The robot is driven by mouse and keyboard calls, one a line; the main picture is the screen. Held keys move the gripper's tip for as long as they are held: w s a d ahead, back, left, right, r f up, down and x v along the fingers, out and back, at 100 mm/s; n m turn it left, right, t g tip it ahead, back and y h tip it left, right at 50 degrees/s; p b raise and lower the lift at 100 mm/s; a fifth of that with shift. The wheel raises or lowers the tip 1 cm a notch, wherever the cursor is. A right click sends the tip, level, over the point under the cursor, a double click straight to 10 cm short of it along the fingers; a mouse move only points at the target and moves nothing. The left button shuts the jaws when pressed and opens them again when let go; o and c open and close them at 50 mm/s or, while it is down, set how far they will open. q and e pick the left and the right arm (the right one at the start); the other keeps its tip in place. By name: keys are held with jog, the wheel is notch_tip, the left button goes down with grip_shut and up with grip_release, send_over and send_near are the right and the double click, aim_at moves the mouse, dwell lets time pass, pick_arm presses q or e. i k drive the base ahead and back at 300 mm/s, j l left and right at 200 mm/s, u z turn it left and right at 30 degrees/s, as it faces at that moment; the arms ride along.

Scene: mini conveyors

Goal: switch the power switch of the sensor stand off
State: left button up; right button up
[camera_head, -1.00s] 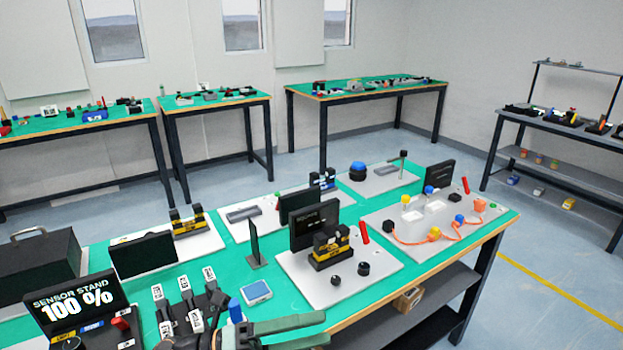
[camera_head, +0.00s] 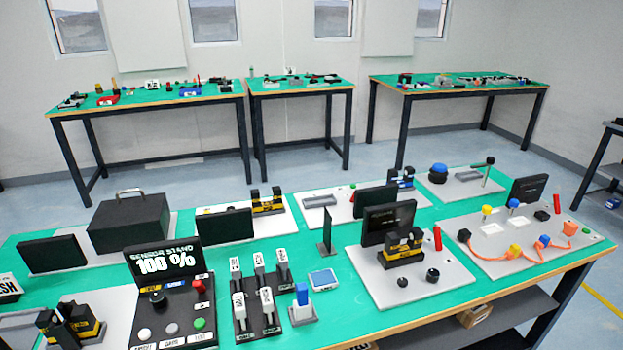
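White, grey and green round buttons (camera_head: 198,323) line the front. Neither of my grippers is in view.
Right of the stand are a black rack with several white labelled pieces (camera_head: 266,298) and a blue-topped block (camera_head: 302,301). To the left is a black and yellow device (camera_head: 70,323). A black case (camera_head: 130,222) stands behind. Bare green table (camera_head: 345,310) shows further right.

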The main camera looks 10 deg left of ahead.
aim_at(197, 286)
jog(key=u, duration=1.25)
